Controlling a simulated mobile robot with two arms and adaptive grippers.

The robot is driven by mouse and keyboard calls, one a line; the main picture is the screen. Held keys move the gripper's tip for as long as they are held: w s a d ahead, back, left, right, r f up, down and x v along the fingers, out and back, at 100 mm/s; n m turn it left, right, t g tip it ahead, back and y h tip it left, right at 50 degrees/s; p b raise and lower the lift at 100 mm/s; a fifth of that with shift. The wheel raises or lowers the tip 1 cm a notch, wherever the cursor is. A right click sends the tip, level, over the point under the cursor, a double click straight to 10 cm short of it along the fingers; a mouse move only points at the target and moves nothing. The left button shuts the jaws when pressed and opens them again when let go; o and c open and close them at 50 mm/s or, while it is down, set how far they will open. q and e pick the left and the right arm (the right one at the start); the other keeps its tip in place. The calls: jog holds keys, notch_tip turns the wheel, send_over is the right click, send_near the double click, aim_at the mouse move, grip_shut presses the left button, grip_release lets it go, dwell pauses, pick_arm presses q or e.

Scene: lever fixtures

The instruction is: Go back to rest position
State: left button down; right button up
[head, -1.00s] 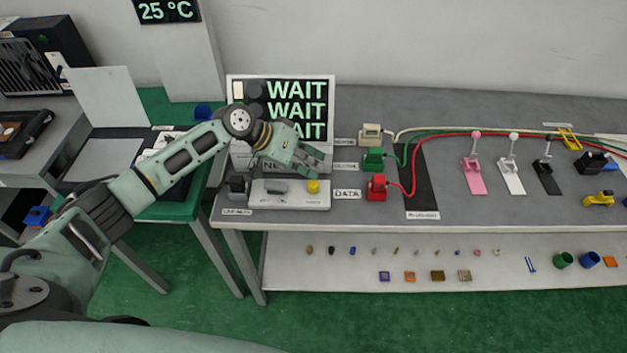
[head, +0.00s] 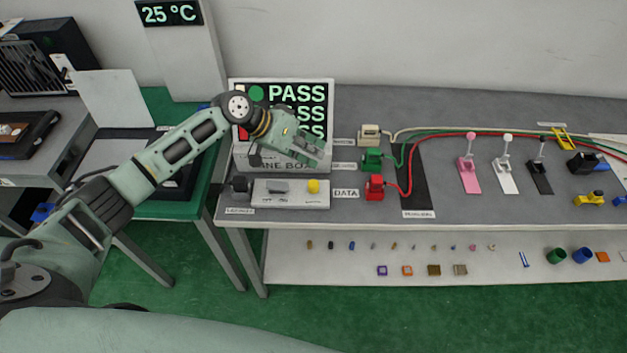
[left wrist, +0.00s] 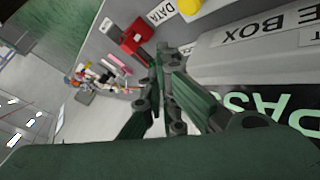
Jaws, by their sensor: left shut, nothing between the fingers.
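My left gripper (head: 316,153) is shut and empty in the head view. It hangs in front of the display box (head: 284,166), above its base panel, and hides part of the screen. In the left wrist view the closed green fingers (left wrist: 168,52) show beside the side of the box (left wrist: 215,62). The screen (head: 298,93) shows PASS lines with a green light at the top left. The panel (head: 293,200) below carries a yellow button (head: 313,186) and a grey switch (head: 278,187). My right gripper is not in view.
Red (head: 375,187), green (head: 371,160) and cream (head: 369,135) connectors with cables stand right of the box. Pink (head: 467,172), white (head: 508,176) and black (head: 540,176) levers stand farther right. A lower shelf (head: 330,272) holds small parts.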

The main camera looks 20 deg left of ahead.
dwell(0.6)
pick_arm(q)
jog(key=s+d+f+m+g, duration=0.1)
jog(key=s+d+f, duration=0.2)
jog(key=s, duration=0.3)
jog(key=s+d+f+m+y, duration=0.1)
jog(key=s+d+f, duration=0.25)
jog(key=s, duration=0.25)
jog(key=s+d+f+m+g, duration=0.1)
jog(key=s+d+f, duration=0.15)
jog(key=s, duration=0.35)
jog(key=s+a+r+n+t+y, duration=0.15)
jog(key=s+a+n+y, duration=0.45)
jog(key=s+a, duration=0.8)
jog(key=s+d+f+m+g+y+b, duration=0.1)
jog(key=s+f, duration=0.1)
jog(key=f, duration=1.2)
jog(key=s+d+f+m+g, duration=0.1)
jog(key=s+f, duration=0.1)
jog(key=f, duration=1.2)
jog(key=s+a+f+b, duration=0.1)
jog(key=s+a+f, duration=0.2)
jog(key=s+f, duration=1.2)
jog(key=shift+s+f+g, duration=0.4)
jog(key=shift+s+g, duration=0.05)
jog(key=shift+s, duration=0.4)
